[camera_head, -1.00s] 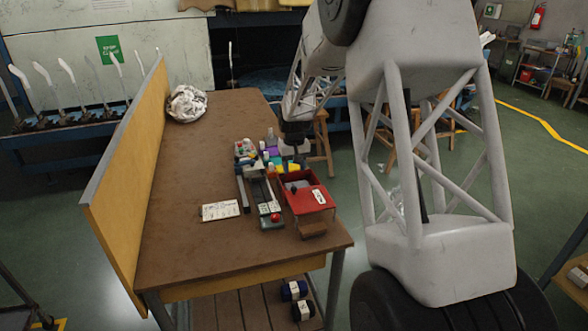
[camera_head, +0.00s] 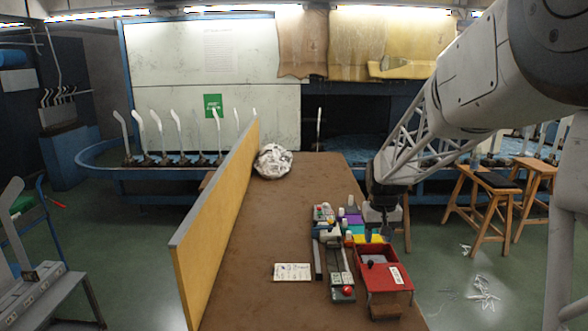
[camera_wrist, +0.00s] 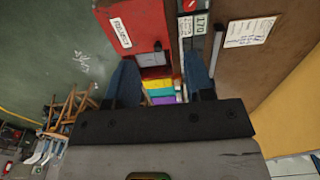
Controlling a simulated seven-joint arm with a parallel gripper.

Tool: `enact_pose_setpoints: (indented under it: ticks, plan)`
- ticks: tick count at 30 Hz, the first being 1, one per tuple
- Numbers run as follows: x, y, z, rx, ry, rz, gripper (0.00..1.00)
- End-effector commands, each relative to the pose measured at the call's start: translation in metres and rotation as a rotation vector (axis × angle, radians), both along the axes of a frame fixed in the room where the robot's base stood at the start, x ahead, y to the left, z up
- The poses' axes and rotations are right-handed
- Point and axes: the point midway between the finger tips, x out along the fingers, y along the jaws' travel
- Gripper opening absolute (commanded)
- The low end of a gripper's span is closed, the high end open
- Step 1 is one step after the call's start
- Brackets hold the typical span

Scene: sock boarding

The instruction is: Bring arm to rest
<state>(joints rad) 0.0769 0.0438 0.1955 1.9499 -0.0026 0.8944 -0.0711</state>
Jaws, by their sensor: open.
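My gripper (camera_head: 379,230) hangs at the right side of the brown table, above the far end of a red box (camera_head: 384,270). In the wrist view my gripper (camera_wrist: 160,75) shows two dark blue fingers spread wide apart with nothing held between them. My arm reaches in from the upper right in the head view.
The brown table (camera_head: 254,240) has a yellow partition (camera_head: 218,215) along its left. A white crumpled bundle (camera_head: 273,161) lies at the far end. A device with a red button (camera_head: 343,285) and a white card (camera_head: 292,271) lie near the box. Wooden stools (camera_head: 484,200) stand right.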

Motion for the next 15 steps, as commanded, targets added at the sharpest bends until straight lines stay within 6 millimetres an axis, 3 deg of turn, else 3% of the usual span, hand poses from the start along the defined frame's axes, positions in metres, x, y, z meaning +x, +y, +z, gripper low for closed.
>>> enact_pose_setpoints:
  ticks: [15]
  plan:
    - [-0.117,0.021,0.055,-0.003,-0.054,-0.004,0.48]
